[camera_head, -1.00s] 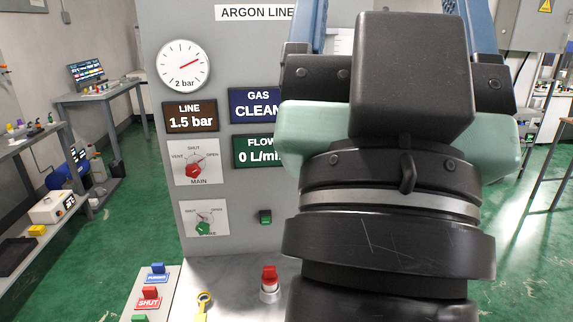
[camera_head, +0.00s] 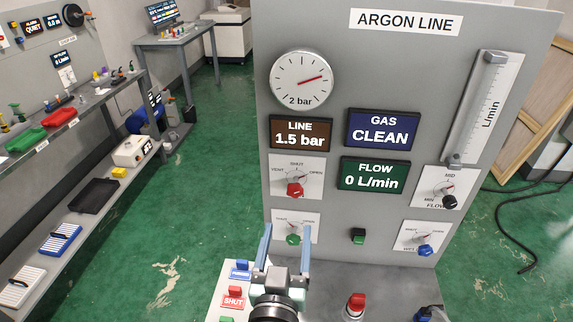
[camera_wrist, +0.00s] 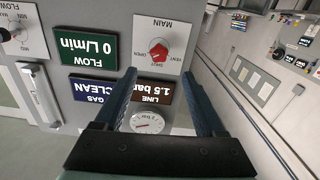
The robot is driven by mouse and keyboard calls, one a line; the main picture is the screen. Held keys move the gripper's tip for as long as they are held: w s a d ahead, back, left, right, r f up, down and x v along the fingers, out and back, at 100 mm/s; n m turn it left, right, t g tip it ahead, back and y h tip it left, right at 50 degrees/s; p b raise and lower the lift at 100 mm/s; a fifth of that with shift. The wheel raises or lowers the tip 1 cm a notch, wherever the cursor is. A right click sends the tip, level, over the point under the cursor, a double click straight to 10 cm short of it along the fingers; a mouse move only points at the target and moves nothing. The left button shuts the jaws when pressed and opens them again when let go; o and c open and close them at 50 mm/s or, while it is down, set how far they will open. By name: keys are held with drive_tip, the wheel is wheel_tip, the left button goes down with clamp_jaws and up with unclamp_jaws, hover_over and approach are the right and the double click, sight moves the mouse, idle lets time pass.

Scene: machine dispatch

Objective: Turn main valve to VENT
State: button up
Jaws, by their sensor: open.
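The main valve (camera_head: 295,188) is a red knob on a white plate at the left of the argon panel, marked VENT at left, SHUT at top and OPEN at right. Its pointer seems to lean toward OPEN, though it is small. It also shows upside down in the wrist view (camera_wrist: 158,50), beyond the space between my fingers. My gripper (camera_head: 285,234) is open and empty, with two blue fingers. In the head view it appears below the main valve, beside the green knob. It is apart from the red knob.
A green knob (camera_head: 293,239) sits below the main valve. The LINE display (camera_head: 301,134) reads 1.5 bar and FLOW (camera_head: 373,174) reads 0 L/min. A gauge (camera_head: 302,79) is above. Push buttons (camera_head: 234,297) and a red-topped knob (camera_head: 355,304) stand on the ledge.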

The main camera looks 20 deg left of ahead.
sight(294, 194)
drive_tip(key=p+x, duration=0.1)
drive_tip(key=x, duration=1.1)
drive_tip(key=shift+w, duration=0.3)
drive_tip(key=shift+c, duration=0.4)
drive_tip(key=shift+f, duration=0.1)
clamp_jaws()
